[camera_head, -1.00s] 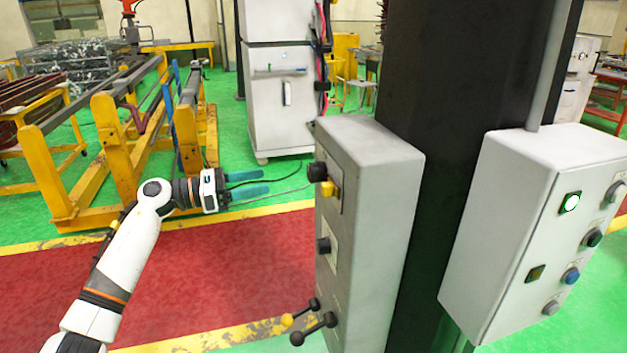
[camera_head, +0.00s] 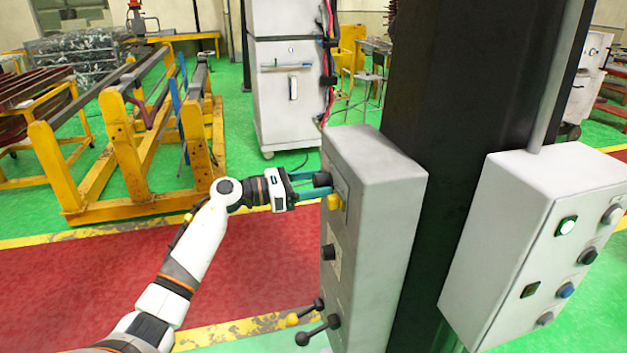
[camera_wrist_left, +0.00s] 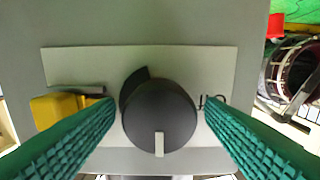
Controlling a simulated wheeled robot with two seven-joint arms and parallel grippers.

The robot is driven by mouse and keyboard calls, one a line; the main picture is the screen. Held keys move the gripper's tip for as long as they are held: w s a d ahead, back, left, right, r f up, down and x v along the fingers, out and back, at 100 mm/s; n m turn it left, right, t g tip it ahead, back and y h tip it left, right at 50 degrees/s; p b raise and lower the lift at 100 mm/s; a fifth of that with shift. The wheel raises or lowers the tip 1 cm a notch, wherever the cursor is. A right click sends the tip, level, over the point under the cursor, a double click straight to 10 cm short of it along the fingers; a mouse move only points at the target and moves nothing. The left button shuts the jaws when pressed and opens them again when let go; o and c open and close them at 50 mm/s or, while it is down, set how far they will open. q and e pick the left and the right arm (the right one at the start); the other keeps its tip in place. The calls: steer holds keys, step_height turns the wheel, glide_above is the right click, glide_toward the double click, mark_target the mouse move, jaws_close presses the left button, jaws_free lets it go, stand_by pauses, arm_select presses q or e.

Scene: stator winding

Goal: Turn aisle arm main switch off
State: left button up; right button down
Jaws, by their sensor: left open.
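A grey control box (camera_head: 385,215) stands on the dark column. Its left face carries a black rotary knob (camera_head: 322,179) at the top, with a yellow part (camera_head: 334,202) just below it. My left gripper (camera_head: 310,186) is at this upper knob, open. In the left wrist view the knob (camera_wrist_left: 160,115) sits between the two green fingers (camera_wrist_left: 155,120), its pale mark pointing to the bottom of the picture. A small gap shows at the right finger; the left finger is very close to the knob, and I cannot tell if it touches. My right gripper is not in view.
Lower on the same face are another black knob (camera_head: 328,252) and two levers, one yellow-tipped (camera_head: 292,320) and one black (camera_head: 302,338). A second box (camera_head: 500,240) with buttons hangs to the right. The red floor strip (camera_head: 110,290) at left is clear.

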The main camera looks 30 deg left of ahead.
arm_select(q)
steer(key=c, duration=1)
steer(key=shift+o, duration=0.2)
